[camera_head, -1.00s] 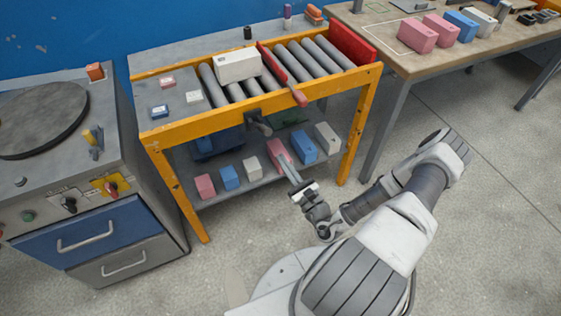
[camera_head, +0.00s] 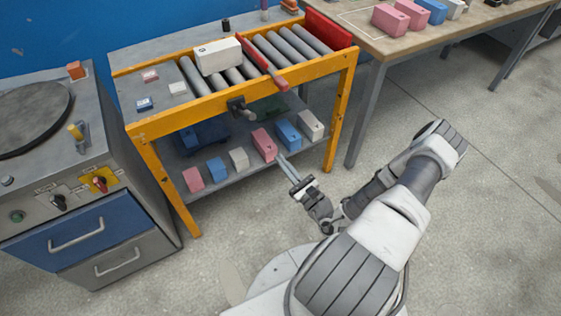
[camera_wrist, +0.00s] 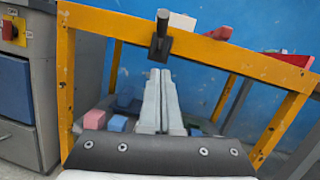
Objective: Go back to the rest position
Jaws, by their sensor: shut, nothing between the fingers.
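My gripper (camera_head: 290,168) is in front of the orange roller table's (camera_head: 343,115) lower shelf, over the floor. Its two long grey fingers lie together with nothing between them. In the wrist view the shut gripper (camera_wrist: 160,78) points at the orange frame (camera_wrist: 205,52), below a dark handle (camera_wrist: 161,38). In the head view the fingertips are close to a pink block (camera_head: 264,145) on the shelf; I cannot tell whether they touch it.
Several pink, blue and white blocks stand on the lower shelf (camera_head: 205,193). A white block (camera_head: 218,56) sits on the rollers beside a red bar (camera_head: 262,62). A grey cabinet (camera_head: 133,258) is at left, a workbench (camera_head: 385,48) at right. Floor at right is clear.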

